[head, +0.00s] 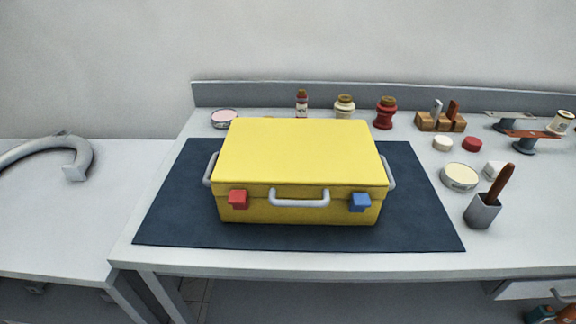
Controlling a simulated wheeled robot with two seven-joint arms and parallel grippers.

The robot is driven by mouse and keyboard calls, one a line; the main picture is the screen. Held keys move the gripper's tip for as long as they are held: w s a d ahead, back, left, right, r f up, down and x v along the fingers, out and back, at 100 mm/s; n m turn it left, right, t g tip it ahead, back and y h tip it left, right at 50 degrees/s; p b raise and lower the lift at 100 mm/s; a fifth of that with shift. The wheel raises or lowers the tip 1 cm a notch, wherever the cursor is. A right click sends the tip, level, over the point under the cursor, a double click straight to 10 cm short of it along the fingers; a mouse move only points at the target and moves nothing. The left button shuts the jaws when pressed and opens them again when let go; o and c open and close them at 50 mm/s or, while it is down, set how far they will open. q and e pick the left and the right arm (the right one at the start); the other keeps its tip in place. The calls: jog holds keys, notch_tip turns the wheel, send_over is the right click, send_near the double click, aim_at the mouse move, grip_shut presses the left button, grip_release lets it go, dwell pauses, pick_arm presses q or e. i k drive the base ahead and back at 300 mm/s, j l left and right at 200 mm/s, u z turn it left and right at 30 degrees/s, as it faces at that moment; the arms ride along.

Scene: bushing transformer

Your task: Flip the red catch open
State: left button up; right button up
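A closed yellow case (305,152) sits on a dark blue mat (420,215) on the table. The red catch (238,199) is on the front left of the case. It lies against the front face across the lid seam and looks shut. A blue catch (360,202) is on the front right and also looks shut. A grey handle (300,198) is on the front between the catches, and grey side handles show at the left (211,169) and right (389,172). Neither of my grippers is in view.
Several jars, tins and a wooden block (441,122) stand along the back and right. A grey cup (482,211) with a brown-handled tool stands at the right. A grey curved object (70,153) lies on the left table. The mat in front of the case is clear.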

aim_at(239, 200)
jog(key=i+l+u, duration=0.1)
jog(key=u, duration=0.35)
jog(key=l+u, duration=0.25)
jog(key=u, duration=0.2)
jog(key=i+l+u, duration=0.1)
jog(key=l+u, duration=0.15)
jog(key=u, duration=0.15)
jog(key=l+u, duration=0.2)
jog(key=u, duration=0.25)
